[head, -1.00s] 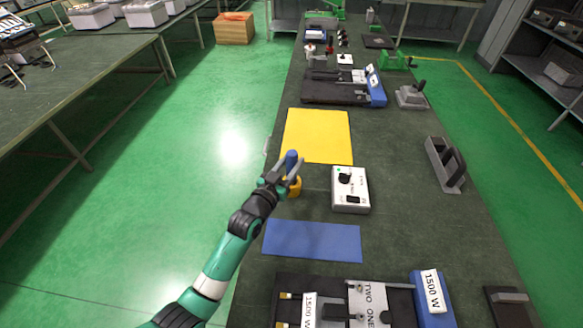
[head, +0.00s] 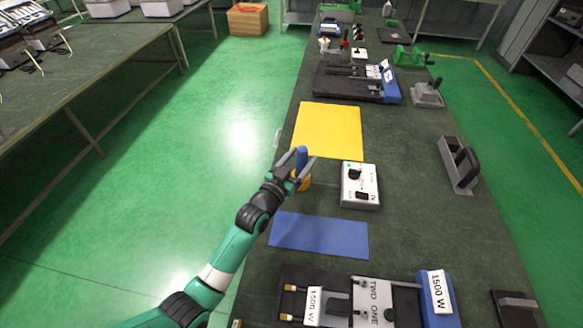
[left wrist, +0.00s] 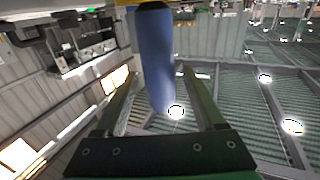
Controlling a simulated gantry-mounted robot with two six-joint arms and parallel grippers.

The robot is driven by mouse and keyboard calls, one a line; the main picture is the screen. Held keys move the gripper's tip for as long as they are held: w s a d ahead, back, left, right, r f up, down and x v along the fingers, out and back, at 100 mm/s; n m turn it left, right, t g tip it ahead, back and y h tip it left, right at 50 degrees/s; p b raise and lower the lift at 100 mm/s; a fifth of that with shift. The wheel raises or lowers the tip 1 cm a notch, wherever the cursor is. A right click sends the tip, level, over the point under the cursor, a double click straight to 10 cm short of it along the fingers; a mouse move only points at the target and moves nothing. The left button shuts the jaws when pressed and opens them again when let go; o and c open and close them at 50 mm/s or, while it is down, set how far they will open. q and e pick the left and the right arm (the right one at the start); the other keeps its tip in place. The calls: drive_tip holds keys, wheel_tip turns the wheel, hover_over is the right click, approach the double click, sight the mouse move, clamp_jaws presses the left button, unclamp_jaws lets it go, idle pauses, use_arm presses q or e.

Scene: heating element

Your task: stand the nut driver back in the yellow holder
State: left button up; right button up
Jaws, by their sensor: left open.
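The nut driver's blue handle (head: 302,156) stands upright over the yellow holder (head: 305,184) near the left edge of the bench. My left gripper (head: 299,162) is open, with one finger on each side of the handle. In the left wrist view the blue handle (left wrist: 155,60) runs between the two spread fingers, with clear gaps beside it. A strip of yellow shows at the top edge of that view. The driver's shaft is hidden, and my gripper partly covers the holder. My right gripper is not in view.
A white switch box (head: 360,185) stands just right of the holder. A yellow mat (head: 328,130) lies behind and a blue mat (head: 320,235) in front. A heater fixture (head: 345,300) fills the near end. The bench's left edge is close to the holder.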

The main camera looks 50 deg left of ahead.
use_arm(q)
drive_tip(key=p+v, duration=0.2)
drive_tip(key=v, duration=0.9)
drive_tip(key=shift+s+p, duration=0.3)
drive_tip(key=shift+p, duration=0.1)
drive_tip(key=shift+f, duration=0.1)
drive_tip(key=w+d+r+m+t+h, duration=0.1)
drive_tip(key=w+d+r+t+h, duration=0.2)
drive_tip(key=r, duration=1.1)
drive_tip(key=w+d+r+m+t, duration=0.1)
drive_tip(key=d+r+t, duration=0.3)
drive_tip(key=r, duration=1.1)
drive_tip(key=s+d+r+t+h, duration=0.1)
drive_tip(key=s+d+r, duration=0.1)
drive_tip(key=r, duration=0.5)
drive_tip(key=s+d+r+m+t+h, duration=0.1)
drive_tip(key=s+d+r, duration=0.2)
drive_tip(key=s+r, duration=0.2)
drive_tip(key=s+d+r+t+h, duration=0.1)
drive_tip(key=s+d+r, duration=0.2)
drive_tip(key=r, duration=0.6)
drive_tip(key=shift+s+d+r+m+h, duration=0.2)
drive_tip(key=shift+s+r+m+h, duration=0.15)
drive_tip(key=shift+s, duration=0.25)
